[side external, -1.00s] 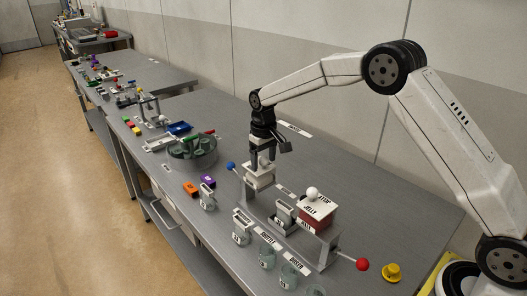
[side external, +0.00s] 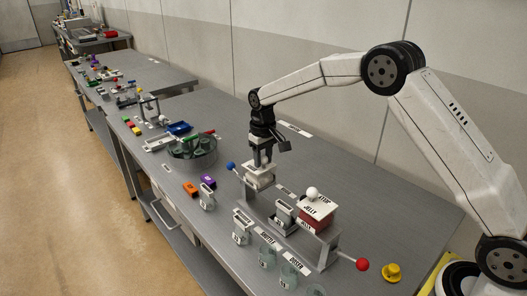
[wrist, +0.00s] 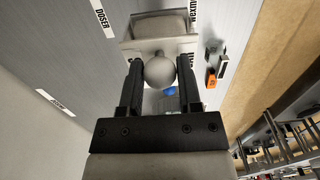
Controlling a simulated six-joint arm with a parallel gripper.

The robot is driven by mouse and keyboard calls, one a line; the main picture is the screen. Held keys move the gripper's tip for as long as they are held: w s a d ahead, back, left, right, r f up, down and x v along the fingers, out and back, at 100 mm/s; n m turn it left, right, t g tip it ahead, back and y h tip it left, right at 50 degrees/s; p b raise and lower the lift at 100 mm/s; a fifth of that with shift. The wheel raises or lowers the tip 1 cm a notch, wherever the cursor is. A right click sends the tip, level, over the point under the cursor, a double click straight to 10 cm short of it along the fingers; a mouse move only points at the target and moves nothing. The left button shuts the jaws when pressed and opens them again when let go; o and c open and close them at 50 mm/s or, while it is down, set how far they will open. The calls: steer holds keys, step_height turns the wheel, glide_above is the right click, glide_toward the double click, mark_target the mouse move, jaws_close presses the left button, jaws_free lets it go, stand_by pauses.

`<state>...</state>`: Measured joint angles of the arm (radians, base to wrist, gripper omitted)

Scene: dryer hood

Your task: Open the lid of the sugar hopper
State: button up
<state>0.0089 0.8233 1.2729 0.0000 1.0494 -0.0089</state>
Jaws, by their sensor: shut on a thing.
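The sugar hopper (side external: 259,181) is a pale box with a white lid, standing at the left end of the grey dosing stand on the table. In the wrist view its lid (wrist: 128,47) carries a round pale knob (wrist: 159,72). My gripper (side external: 263,163) points straight down over this hopper. In the wrist view my gripper (wrist: 160,64) has one finger on each side of the knob and is shut on it. The side view does not show the knob clearly behind the fingers.
A second hopper (side external: 315,216), red with a white lid and white knob, stands to the right. Levers with a blue ball (side external: 231,165) and a red ball (side external: 362,264) stick out of the stand. Glass jars (side external: 267,258) stand in front. The table behind is mostly clear.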

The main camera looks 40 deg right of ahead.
steer(key=shift+w+r, duration=0.3)
steer(key=shift+r, duration=0.1)
steer(key=shift+w+r, duration=0.45)
stand_by(0.5)
